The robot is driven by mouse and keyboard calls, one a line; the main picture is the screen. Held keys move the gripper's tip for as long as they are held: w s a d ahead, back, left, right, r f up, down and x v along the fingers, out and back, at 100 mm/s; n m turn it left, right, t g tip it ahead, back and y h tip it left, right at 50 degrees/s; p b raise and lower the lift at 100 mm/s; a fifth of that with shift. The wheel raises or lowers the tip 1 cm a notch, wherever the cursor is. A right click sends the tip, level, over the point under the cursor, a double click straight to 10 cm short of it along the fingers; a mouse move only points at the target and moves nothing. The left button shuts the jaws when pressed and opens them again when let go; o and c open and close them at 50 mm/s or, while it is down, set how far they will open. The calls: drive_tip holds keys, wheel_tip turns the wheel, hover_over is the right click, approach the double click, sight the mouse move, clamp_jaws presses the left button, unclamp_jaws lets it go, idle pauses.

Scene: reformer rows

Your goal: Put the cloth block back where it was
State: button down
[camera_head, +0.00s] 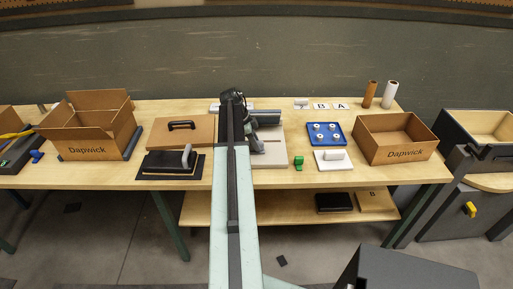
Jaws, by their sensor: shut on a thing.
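My arm reaches from the bottom middle over the table. My gripper (252,136) is a dark shape right of the arm's far end, above a pale board (272,160). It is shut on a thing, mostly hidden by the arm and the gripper. A small pale piece shows at its tips; I take it for the cloth block, but its cloth cannot be made out. Whether it touches the board cannot be told. A grey upright block (187,156) stands on a black mat (152,174) at the left. A white block (334,154) is on a white plate (333,166) at the right.
Open cardboard boxes stand at left (85,150) and right (385,152). A brown board with a black handle (181,125), a blue tray (326,142), a green piece (298,162) and two upright rolls (370,94) are on the wooden table (310,181). Bare wood shows along the front edge.

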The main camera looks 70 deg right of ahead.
drive_tip(key=shift+f, duration=0.1)
drive_tip(key=c, duration=1.2)
unclamp_jaws()
drive_tip(key=p+v, duration=1.1)
drive_tip(key=v, duration=0.1)
drive_tip(key=shift+r, duration=0.25)
